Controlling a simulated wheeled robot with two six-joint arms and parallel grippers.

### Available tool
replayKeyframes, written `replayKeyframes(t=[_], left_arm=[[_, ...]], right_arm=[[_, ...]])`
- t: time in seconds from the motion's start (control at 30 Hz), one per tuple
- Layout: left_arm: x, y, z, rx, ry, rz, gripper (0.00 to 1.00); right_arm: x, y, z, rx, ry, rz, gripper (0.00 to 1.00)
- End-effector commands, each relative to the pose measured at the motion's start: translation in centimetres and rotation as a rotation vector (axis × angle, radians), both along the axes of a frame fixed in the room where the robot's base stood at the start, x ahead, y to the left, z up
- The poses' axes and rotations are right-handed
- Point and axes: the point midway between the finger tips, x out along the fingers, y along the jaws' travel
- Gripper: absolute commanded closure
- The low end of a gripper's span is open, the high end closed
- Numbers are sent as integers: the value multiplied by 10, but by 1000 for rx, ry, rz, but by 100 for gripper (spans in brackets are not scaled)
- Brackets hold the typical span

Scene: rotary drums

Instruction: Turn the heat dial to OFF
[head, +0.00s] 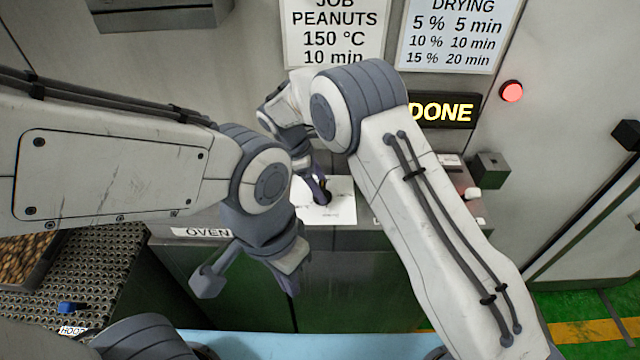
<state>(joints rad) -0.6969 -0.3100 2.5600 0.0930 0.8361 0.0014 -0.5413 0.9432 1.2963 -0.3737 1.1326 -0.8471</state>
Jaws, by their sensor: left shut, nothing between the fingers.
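A white dial plate (342,207) lies on the sloped panel of the machine at the picture's middle. A dark knob (325,198) stands on it, partly covered; its pointing direction and the plate's lettering are too small or hidden to read. I take it for the heat dial. My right gripper (318,183) is down at the knob, largely hidden by its own arm. I cannot tell whether its fingers grip the knob or only touch it. My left gripper (290,284) is shut and empty, hanging in front of the panel, lower and left of the dial.
A lit DONE display (445,111) and a red lamp (512,92) are on the back wall, under paper signs (458,32). An OVEN label (202,233) is at left. A tray of brown pieces (25,262) stands far left. A grey box (490,170) sits right of the panel.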

Motion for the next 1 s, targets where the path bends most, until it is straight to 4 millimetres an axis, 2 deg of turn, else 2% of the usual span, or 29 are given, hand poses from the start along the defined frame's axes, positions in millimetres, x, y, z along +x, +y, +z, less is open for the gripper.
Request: replayKeyframes(t=[0.3,0.43,0.8,1.0], left_arm=[[0,0,0,0,0,0,100],[0,0,-5,0,0,0,100],[0,0,-25,0,0,1,100],[0,0,-27,0,0,1,100]], right_arm=[[0,0,1,0,0,-1,0],[1,5,9,1,-3,0,0],[0,32,73,3,-4,1,0],[0,40,93,2,-2,2,0]])
